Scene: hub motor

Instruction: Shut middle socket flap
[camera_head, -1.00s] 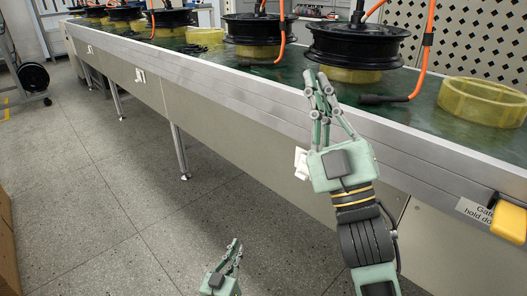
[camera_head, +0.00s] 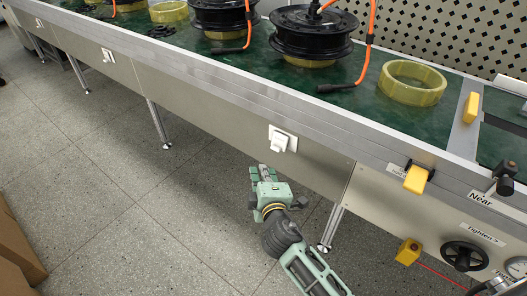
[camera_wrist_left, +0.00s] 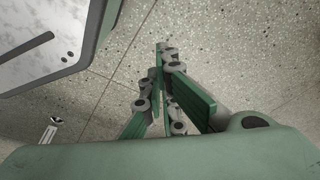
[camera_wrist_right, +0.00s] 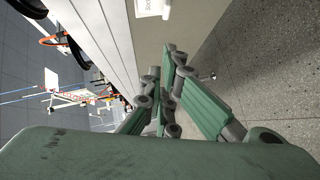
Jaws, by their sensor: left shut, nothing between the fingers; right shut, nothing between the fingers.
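Three white sockets sit along the front panel of the bench in the head view. The middle socket (camera_head: 107,55) is small there, and I cannot tell how its flap stands. The nearest socket (camera_head: 283,140) has a white flap that seems to stick out from its plate. My right gripper (camera_head: 265,173) is shut and empty, just below and left of the nearest socket and apart from it. In the right wrist view its fingers (camera_wrist_right: 168,75) are together, with a white socket part (camera_wrist_right: 152,8) at the top edge. My left gripper (camera_wrist_left: 162,65) is shut and empty over the floor.
The far socket (camera_head: 39,22) is at the upper left. The bench's aluminium edge (camera_head: 230,98) runs above the sockets. Black hub motors (camera_head: 312,35) and a yellow ring (camera_head: 412,82) stand on top. A yellow latch (camera_head: 416,179) and handwheel (camera_head: 464,256) are at right. Floor in front is clear.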

